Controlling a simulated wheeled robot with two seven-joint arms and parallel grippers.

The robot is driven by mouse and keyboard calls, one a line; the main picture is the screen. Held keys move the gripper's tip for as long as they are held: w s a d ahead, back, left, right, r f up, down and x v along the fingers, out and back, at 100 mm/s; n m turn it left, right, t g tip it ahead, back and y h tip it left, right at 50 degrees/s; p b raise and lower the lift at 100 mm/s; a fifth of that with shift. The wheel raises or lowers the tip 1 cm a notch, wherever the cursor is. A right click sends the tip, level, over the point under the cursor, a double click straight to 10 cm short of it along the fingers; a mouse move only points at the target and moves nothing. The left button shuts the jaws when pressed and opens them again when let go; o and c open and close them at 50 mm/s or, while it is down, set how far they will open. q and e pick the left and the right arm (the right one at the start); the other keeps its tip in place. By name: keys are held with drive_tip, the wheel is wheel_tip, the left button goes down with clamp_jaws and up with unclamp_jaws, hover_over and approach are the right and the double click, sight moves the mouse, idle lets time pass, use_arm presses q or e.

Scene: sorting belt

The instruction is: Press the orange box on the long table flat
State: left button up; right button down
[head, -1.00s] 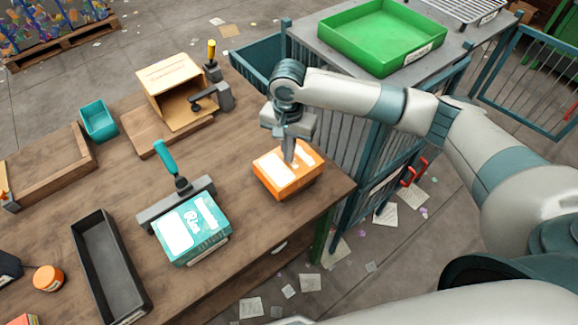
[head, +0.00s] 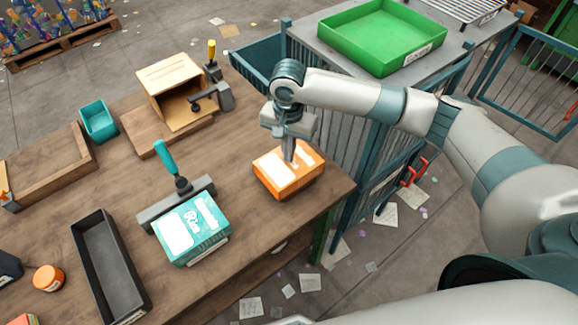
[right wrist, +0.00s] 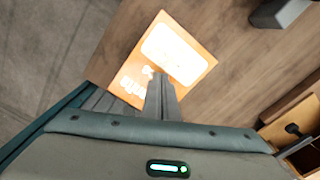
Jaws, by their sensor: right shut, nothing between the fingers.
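The orange box (head: 287,172) lies on the long wooden table (head: 240,210) near its right corner. It still has some height, with white labels on its top. In the right wrist view the orange box (right wrist: 190,45) shows its top face, partly hidden by my fingers. My right gripper (head: 289,158) points down with its fingers shut and empty, and the tips are at the top of the box. In the right wrist view the shut fingers (right wrist: 160,85) overlap the box's edge. I cannot tell whether they press on it. My left gripper is not in view.
A teal box (head: 192,232) sits at a press with a teal handle. A blue-grey cage and a green tray (head: 385,68) are behind and right.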

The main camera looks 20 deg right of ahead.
sight(288, 166)
drive_tip(key=shift+s+f, duration=0.15)
drive_tip(key=shift+f, duration=0.6)
idle(0.5)
drive_tip(key=shift+w+f, duration=0.2)
drive_tip(key=shift+f, duration=0.1)
drive_tip(key=shift+s+f, duration=0.2)
drive_tip(key=shift+f, duration=0.4)
drive_tip(key=shift+w+f, duration=0.1)
drive_tip(key=shift+w, duration=0.05)
drive_tip(key=shift+r+p, duration=0.35)
drive_tip(key=shift+r, duration=0.2)
wheel_tip(288, 166, up, 7)
drive_tip(key=p, duration=0.9)
drive_tip(key=shift+r, duration=0.2)
